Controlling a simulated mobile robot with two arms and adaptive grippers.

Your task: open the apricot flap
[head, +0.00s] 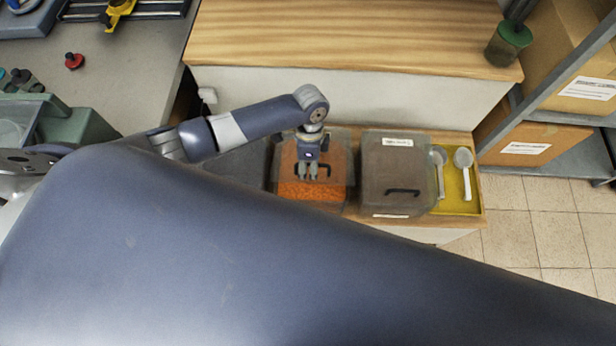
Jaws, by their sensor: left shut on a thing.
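The apricot bin holds orange contents (312,191) and has a clear flap (340,155) with a black handle (326,167). My left gripper (307,178) reaches down over this flap and is shut on its handle, with the fingers partly covering it. The flap looks partly raised at the front: the handle sits farther back than the neighbouring bin's, and a front strip of orange shows brighter. The exact angle is hard to tell. My right gripper is not in view.
A grey-brown bin (385,160) with a black handle stands just right. Beyond it, a yellow tray (473,203) holds two white scoops (463,160). A wooden top (340,40) lies behind. Shelving with cardboard boxes (525,145) stands right. My own body hides the foreground.

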